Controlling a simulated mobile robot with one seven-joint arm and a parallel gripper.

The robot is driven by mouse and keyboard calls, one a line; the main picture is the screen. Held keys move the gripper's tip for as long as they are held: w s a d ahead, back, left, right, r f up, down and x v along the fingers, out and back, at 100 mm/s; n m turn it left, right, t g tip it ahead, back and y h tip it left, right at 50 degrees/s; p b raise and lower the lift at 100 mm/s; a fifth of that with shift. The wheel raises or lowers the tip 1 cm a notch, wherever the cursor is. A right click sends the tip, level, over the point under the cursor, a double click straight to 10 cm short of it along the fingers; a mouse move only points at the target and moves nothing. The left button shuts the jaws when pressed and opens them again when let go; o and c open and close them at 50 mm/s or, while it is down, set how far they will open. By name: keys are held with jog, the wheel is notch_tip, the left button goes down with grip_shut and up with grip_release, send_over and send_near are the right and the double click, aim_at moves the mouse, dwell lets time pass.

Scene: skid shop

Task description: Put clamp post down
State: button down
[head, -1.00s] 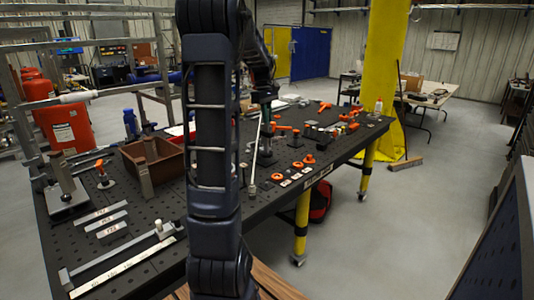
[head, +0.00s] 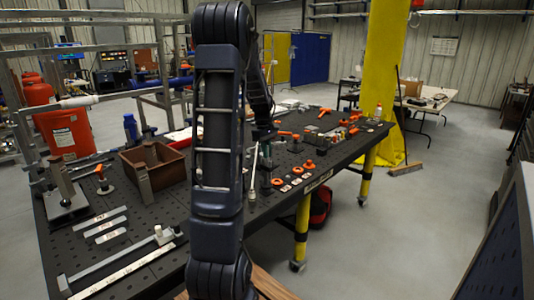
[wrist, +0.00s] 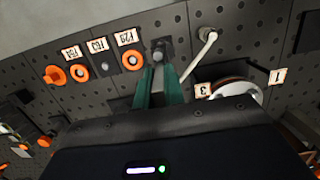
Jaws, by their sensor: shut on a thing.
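My gripper (wrist: 160,85) shows in the wrist view as two green fingers shut close together. They are shut on a grey post-like piece, which I take as the clamp post (wrist: 158,50); its round end shows at the fingertips, over the dark perforated table. Most of the post is hidden by the fingers, and I cannot tell whether it touches the table. In the head view my gripper (head: 265,135) is low over the middle of the table (head: 160,225), partly hidden behind my arm. The post is too small to make out there.
In the wrist view, a row of orange rings (wrist: 78,72) with label cards (wrist: 100,45) lies left of the fingers. A metal rod (wrist: 200,50) and a round disc (wrist: 235,90) lie right. In the head view, a brown bin (head: 170,170) stands left, and orange-handled clamps (head: 350,125) stand behind right.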

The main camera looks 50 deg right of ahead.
aim_at(264, 164)
jog(key=shift+f, duration=0.35)
jog(key=c, duration=1.5)
grip_release()
jog(key=r, duration=0.4)
jog(key=w+r, duration=0.1)
jog(key=r, duration=0.3)
jog(key=w+r, duration=0.1)
jog(key=r, duration=0.3)
jog(key=shift+a+r, duration=0.1)
jog(key=shift+r, duration=0.05)
